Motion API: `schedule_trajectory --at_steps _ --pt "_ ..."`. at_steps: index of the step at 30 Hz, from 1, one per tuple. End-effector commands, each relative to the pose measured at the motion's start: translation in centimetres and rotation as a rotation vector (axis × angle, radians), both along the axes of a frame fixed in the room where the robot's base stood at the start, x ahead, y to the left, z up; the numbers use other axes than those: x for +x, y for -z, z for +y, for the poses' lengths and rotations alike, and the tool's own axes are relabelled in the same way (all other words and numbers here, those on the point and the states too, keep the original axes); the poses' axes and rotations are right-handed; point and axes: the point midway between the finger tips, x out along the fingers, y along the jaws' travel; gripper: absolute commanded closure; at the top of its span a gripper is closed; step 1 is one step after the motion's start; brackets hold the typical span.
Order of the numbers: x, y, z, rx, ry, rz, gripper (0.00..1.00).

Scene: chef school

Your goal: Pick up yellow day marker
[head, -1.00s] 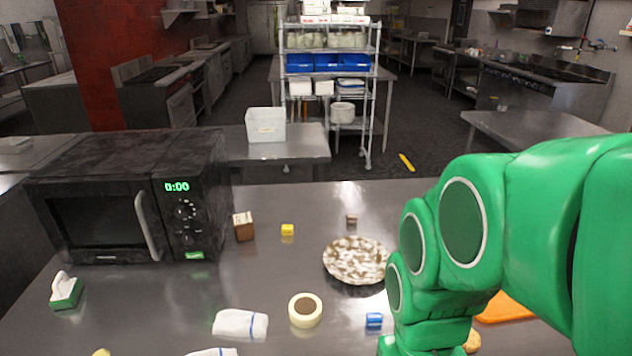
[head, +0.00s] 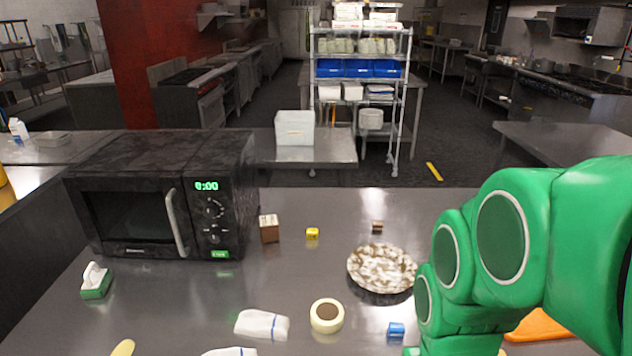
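A small yellow block (head: 312,234), which looks like the yellow day marker, sits on the steel table between the brown box and the plate. My green arm covers the right side of the head view. My gripper itself is not visible; the arm's lower end runs out of the bottom of the picture, well to the right of and nearer than the yellow block.
A black microwave (head: 160,200) stands at the left. A brown box (head: 269,230), a small brown block (head: 377,227), a speckled plate (head: 382,268), a tape roll (head: 327,316), a blue block (head: 396,330), a folded towel (head: 262,324) and a green-handled brush (head: 96,281) lie around. Bare steel surrounds the yellow block.

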Motion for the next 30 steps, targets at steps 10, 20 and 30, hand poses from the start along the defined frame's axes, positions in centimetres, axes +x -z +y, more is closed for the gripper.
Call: schedule_trajectory --at_steps 10,20,30 --pt "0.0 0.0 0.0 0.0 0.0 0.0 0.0" --pt "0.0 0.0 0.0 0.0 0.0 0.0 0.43" --pt "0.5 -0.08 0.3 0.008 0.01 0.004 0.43"
